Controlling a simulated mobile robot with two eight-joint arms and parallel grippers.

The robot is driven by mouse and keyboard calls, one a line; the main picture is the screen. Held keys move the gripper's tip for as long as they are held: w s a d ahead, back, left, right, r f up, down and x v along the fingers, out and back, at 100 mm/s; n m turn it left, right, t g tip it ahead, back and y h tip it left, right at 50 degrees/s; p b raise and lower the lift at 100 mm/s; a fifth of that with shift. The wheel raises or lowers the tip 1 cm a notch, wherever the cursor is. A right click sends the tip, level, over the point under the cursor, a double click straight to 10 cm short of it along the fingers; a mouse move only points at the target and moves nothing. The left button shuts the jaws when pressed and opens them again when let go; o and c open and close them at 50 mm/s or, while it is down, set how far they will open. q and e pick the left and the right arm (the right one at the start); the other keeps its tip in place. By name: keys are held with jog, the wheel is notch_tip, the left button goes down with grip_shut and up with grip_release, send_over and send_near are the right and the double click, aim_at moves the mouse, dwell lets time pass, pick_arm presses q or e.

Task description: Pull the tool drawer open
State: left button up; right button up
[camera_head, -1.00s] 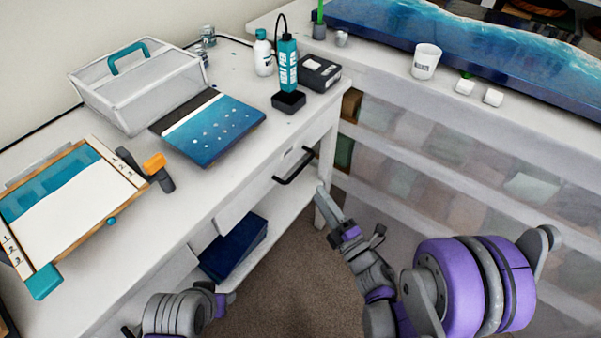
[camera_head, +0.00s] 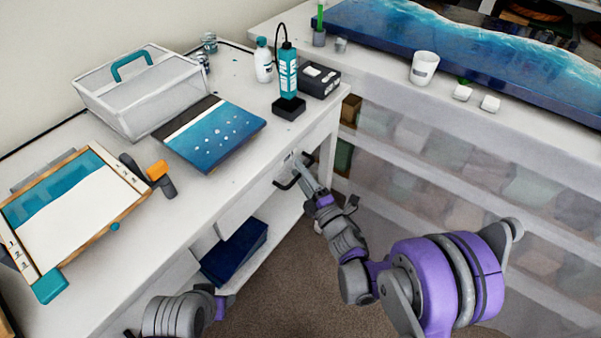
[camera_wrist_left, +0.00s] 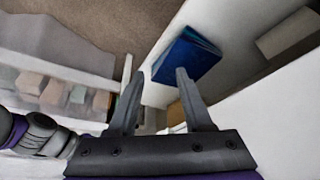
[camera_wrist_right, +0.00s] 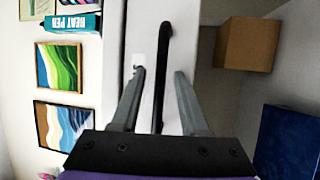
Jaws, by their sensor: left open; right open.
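The tool drawer (camera_head: 265,186) is in the white bench's front and looks shut. Its black bar handle (camera_head: 285,184) shows in the head view, partly covered by my right gripper. My right gripper (camera_head: 301,174) is at the handle. In the right wrist view, the handle (camera_wrist_right: 163,75) runs between the two open fingers of that gripper (camera_wrist_right: 158,85), apart from both; I cannot tell how deep it sits between them. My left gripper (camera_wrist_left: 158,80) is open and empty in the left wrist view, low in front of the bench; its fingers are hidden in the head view.
A dark blue folder or box (camera_head: 235,252) lies on the lower shelf. On the bench top (camera_head: 225,190) are a blue panel (camera_head: 212,135), a clear bin (camera_head: 140,95), a teal heat pen (camera_head: 288,72) and a framed board (camera_head: 85,215). Carpet (camera_head: 275,285) is clear below.

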grip_shut()
dwell(1.3)
